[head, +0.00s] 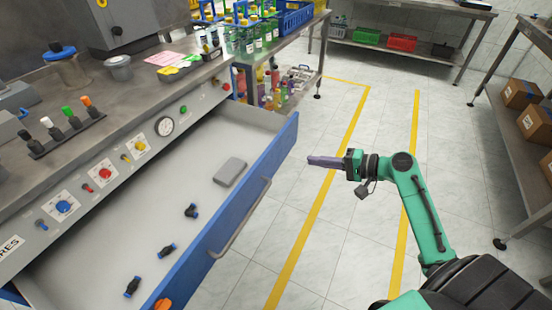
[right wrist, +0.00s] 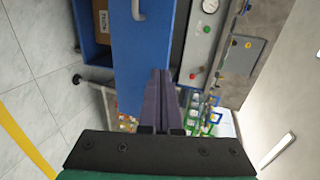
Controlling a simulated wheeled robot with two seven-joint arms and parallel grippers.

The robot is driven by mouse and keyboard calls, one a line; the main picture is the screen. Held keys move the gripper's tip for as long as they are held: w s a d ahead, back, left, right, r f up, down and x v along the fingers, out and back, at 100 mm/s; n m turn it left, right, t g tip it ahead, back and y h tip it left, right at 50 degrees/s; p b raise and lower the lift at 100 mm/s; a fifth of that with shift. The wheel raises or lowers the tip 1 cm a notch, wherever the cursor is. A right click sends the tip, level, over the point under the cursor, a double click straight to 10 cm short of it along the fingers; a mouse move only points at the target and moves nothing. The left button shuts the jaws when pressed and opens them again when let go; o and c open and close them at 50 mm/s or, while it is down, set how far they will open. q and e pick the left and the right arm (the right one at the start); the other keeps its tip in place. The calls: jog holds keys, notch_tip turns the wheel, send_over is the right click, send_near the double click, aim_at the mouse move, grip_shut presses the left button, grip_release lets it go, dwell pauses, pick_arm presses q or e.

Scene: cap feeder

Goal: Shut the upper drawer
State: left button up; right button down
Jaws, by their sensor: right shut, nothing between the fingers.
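The upper drawer, with a grey tray inside (head: 150,205) and a blue front (head: 235,207), stands pulled out from the workbench in the head view. A metal handle (head: 242,218) runs along its outer face. In the right wrist view the blue front (right wrist: 142,50) shows beyond the fingers, with part of the handle (right wrist: 138,10) at the top. My right gripper (head: 311,160) has its purple fingers together and empty. It is just right of the drawer front's far corner in the head view; I cannot tell whether it touches. It also shows in the right wrist view (right wrist: 160,72). My left gripper is not in view.
The drawer holds a grey flat case (head: 230,171) and several small blue-black fittings (head: 167,250). A gauge (head: 164,126) and knobs line the workbench panel. A bottle table (head: 312,22) stands behind. Tiled floor with yellow lines (head: 330,180) is open on the right.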

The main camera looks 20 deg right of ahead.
aim_at(270, 153)
jog(key=x, duration=0.7)
jog(key=r+x, duration=0.1)
jog(key=x, duration=0.3)
jog(key=shift+w+a+f, duration=0.1)
jog(key=shift+w+a, duration=0.05)
jog(key=shift+w, duration=0.15)
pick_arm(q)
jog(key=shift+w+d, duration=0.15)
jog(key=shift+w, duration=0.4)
pick_arm(e)
jog(key=shift+w+a, duration=0.15)
jog(key=shift+w, duration=0.1)
